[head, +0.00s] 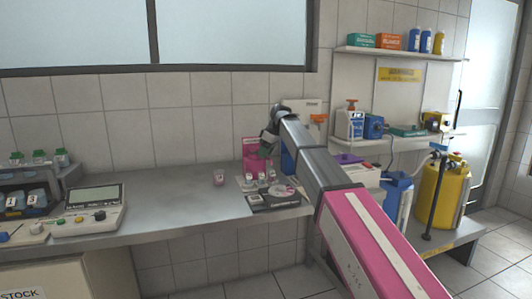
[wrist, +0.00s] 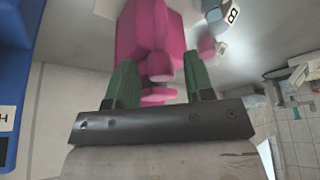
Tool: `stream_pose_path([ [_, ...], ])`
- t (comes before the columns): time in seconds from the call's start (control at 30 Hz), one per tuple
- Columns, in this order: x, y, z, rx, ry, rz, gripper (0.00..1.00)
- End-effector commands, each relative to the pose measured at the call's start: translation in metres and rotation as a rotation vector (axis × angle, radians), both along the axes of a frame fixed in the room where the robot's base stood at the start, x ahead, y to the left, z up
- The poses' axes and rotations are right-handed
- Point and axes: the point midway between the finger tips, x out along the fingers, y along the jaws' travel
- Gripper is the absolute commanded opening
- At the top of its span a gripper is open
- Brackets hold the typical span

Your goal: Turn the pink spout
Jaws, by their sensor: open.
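A pink unit stands upright on the grey counter against the wall; its pink panel (head: 250,148) shows in the head view. In the wrist view its large pink body (wrist: 143,35) fills the upper middle, with a rounded pink piece (wrist: 160,66) below it, which looks like the spout. My gripper (wrist: 160,62) has its two green fingers apart, one on each side of this piece. Whether they touch it I cannot tell. In the head view my gripper (head: 267,144) is in front of the panel and hides part of it.
A small pink-and-white item (head: 219,177) stands left of the unit. A meter (head: 88,210) sits on the left of the counter (head: 165,205). A blue thing (wrist: 12,60) is at the wrist view's left edge. The counter between meter and unit is mostly clear.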

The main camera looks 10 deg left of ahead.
Motion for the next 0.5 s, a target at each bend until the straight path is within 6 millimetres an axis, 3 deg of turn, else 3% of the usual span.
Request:
stream_pose_path([
  [0.2,0.0001,0.0001,-0.0003,0.0,0.0,0.0,0.48],
  [0.23,0.0001,0.0001,-0.0003,0.0,0.0,0.0,0.42],
  [0.37,0.0001,0.0,-0.0002,0.0,0.0,0.0,0.0],
  [0.5,0.0001,0.0,-0.0002,0.0,0.0,-0.001,0.0],
])
